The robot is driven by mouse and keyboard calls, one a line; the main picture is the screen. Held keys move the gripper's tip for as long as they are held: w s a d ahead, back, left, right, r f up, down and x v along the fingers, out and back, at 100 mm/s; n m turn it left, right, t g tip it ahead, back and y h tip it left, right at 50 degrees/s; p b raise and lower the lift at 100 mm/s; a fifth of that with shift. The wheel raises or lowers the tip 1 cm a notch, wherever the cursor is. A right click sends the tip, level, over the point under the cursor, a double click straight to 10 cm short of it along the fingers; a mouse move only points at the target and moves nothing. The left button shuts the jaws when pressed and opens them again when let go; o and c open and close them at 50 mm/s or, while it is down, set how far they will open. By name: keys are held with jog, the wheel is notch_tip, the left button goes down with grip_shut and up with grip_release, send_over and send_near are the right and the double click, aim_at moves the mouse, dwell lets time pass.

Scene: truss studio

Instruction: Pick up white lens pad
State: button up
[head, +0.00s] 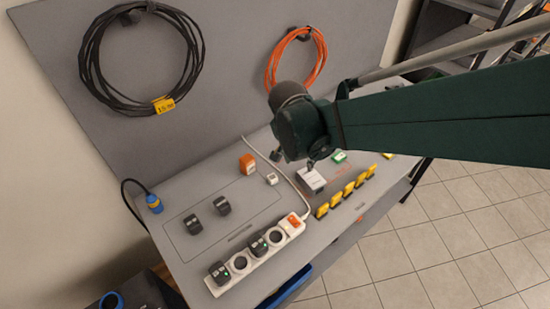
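A white pad-like block (312,182) with a greyish top lies on the grey bench, right of the power strip's far end. I cannot tell for sure that it is the lens pad. A smaller white block (271,179) lies to its left, near an orange block. My gripper (294,158) hangs under the dark green arm, above and just behind the white block in the picture. Its fingers are small and mostly hidden by the arm, so I cannot tell whether they are open or whether they touch anything.
A white power strip (241,264) with dark plugs runs along the front. Several yellow clips (348,190) stand in a row at right. An orange block (247,164), a green item (339,156), black blocks (193,225) and a blue plug (154,203) share the bench (180,265). Cables hang behind.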

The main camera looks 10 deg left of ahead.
aim_at(272, 177)
jog(key=a+f+m+h+p, duration=0.1)
jog(key=a+f+p, duration=0.1)
jog(key=a, duration=0.4)
jog(key=w+a+f+m+p, duration=0.1)
jog(key=a+f+m, duration=0.1)
jog(key=a+f, duration=0.3)
jog(key=shift+a+m+g+h+p, duration=0.3)
jog(key=shift+a+h+p, duration=0.1)
jog(key=shift+a, duration=0.3)
jog(key=shift+f, duration=0.1)
jog(key=shift+x, duration=1.25)
jog(key=shift+w, duration=0.1)
jog(key=shift+b+x, duration=0.3)
jog(key=shift+x, duration=2.3)
jog(key=shift+w, duration=0.1)
